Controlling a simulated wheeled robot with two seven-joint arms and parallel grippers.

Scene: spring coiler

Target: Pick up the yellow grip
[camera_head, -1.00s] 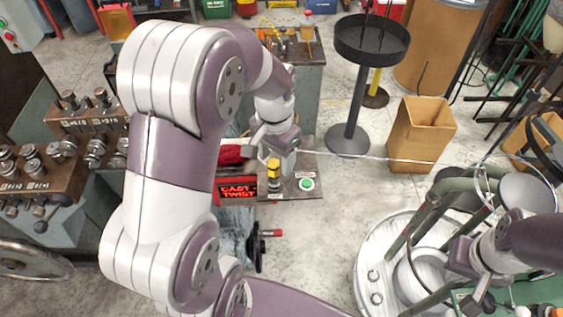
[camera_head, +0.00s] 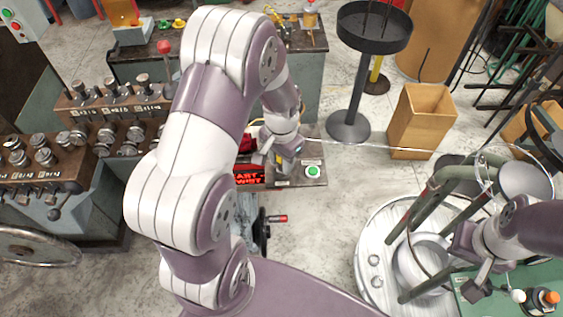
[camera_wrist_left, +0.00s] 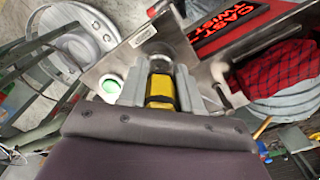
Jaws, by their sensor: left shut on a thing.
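The yellow grip (camera_wrist_left: 160,92) is a small yellow and dark piece on the metal panel beside the red "CAST TWIST" display (camera_wrist_left: 240,30). In the left wrist view it sits between the two grey fingers of my left gripper (camera_wrist_left: 159,88), which is shut on it.
A green button (camera_head: 313,172) is on the panel just right of my left gripper. A red cloth (camera_wrist_left: 283,80) lies by the display. A black round stand (camera_head: 349,125) and a cardboard bin (camera_head: 421,122) stand to the right. A thin wire crosses toward the right.

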